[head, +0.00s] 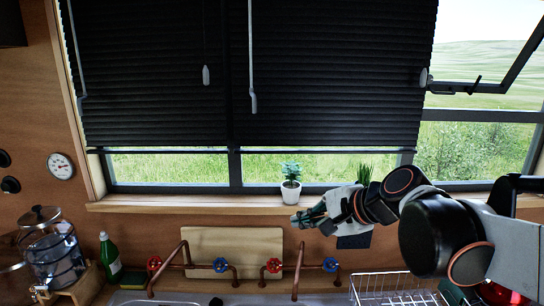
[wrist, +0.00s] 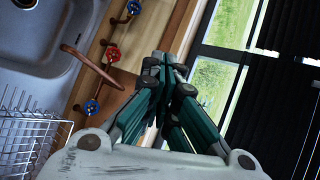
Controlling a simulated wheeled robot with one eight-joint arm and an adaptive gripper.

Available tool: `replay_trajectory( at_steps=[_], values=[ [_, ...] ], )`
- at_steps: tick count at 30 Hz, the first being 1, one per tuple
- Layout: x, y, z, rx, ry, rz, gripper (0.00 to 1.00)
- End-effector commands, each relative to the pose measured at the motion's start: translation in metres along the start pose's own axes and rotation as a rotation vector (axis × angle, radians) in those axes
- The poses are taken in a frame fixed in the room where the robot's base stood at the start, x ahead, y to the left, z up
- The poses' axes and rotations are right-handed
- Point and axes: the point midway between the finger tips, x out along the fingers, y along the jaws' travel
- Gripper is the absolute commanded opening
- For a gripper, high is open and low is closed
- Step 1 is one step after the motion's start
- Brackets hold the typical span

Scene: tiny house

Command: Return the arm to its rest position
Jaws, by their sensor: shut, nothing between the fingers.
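My arm reaches in from the right side of the head view, stretched leftward in front of the window sill. My gripper (head: 298,221) is at its left end, just below a small potted plant (head: 290,183) on the sill. In the wrist view, my gripper (wrist: 170,62) shows its green-sided fingers closed together with nothing between them. I cannot tell whether the fingertips touch anything.
The window sill (head: 140,207) runs behind my arm. Below are red and blue tap valves (head: 220,265), a wire dish rack (head: 395,288) and a wooden board (head: 225,240). A green bottle (head: 110,258) and a glass dispenser (head: 52,258) stand left.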

Motion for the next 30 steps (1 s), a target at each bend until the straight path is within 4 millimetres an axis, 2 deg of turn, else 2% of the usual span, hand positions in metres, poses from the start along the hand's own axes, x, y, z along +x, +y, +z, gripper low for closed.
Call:
replay_trajectory(
  at_steps=[1,9,15,18,21,24,30],
  values=[
    [0.001,0.031,-0.001,-0.084,0.027,0.032,0.00],
    [-0.017,0.160,-0.013,-0.582,0.156,0.247,0.00],
    [-0.031,0.249,-0.029,-0.933,0.212,0.431,0.00],
    [-0.038,0.283,-0.037,-1.072,0.226,0.511,0.00],
    [-0.043,0.305,-0.043,-1.169,0.231,0.571,0.00],
    [-0.046,0.316,-0.046,-1.224,0.233,0.605,0.00],
    [-0.047,0.318,-0.048,-1.239,0.234,0.616,0.00]
  ],
)
